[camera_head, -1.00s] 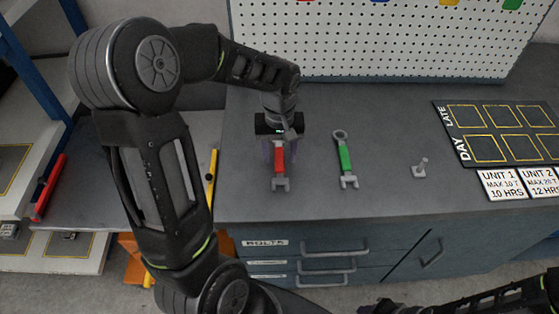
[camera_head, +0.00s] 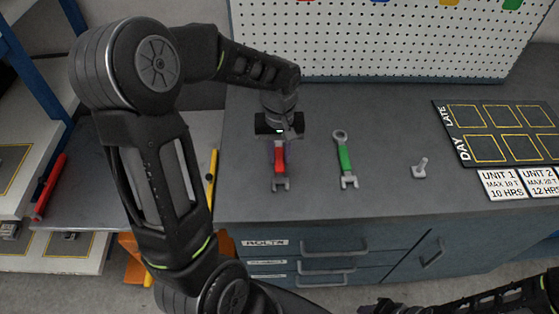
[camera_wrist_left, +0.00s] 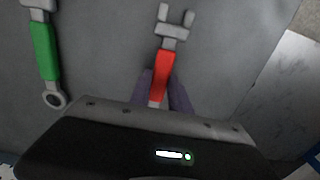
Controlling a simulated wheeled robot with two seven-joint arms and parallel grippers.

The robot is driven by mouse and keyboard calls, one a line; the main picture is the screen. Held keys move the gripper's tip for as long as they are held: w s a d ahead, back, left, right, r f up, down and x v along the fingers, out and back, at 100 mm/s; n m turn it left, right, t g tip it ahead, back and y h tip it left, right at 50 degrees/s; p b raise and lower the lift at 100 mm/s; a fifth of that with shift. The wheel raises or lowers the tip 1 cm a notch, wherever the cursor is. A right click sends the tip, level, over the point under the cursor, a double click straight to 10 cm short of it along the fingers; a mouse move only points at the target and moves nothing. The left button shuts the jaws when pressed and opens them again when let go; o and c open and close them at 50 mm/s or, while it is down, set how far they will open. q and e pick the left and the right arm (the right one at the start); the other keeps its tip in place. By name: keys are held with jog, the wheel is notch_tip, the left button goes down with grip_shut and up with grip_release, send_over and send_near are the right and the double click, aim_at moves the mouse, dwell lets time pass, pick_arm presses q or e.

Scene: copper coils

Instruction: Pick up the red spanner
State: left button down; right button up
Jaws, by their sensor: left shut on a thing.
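The red spanner (camera_head: 279,165) has a red handle and a grey open-jaw end that points to the bench's front edge. My left gripper (camera_head: 278,149) is above its far part, with its fingers shut on the handle. In the left wrist view the red spanner (camera_wrist_left: 163,72) runs up from between the fingers of my left gripper (camera_wrist_left: 163,95), and its far end is hidden by the gripper body. I cannot tell whether the spanner is clear of the bench. My right gripper cannot be made out; only part of an arm shows at the bottom right.
A green spanner (camera_head: 345,160) lies to the right on the grey bench (camera_head: 310,200), and a small grey metal part (camera_head: 420,168) stands farther right. A dark board with yellow boxes (camera_head: 505,133) is at the right. A white pegboard (camera_head: 370,40) rises behind.

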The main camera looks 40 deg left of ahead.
aim_at(280, 158)
dwell(0.3)
pick_arm(q)
notch_tip(280, 158, up, 10)
jog(key=shift+b, duration=0.35)
dwell(1.7)
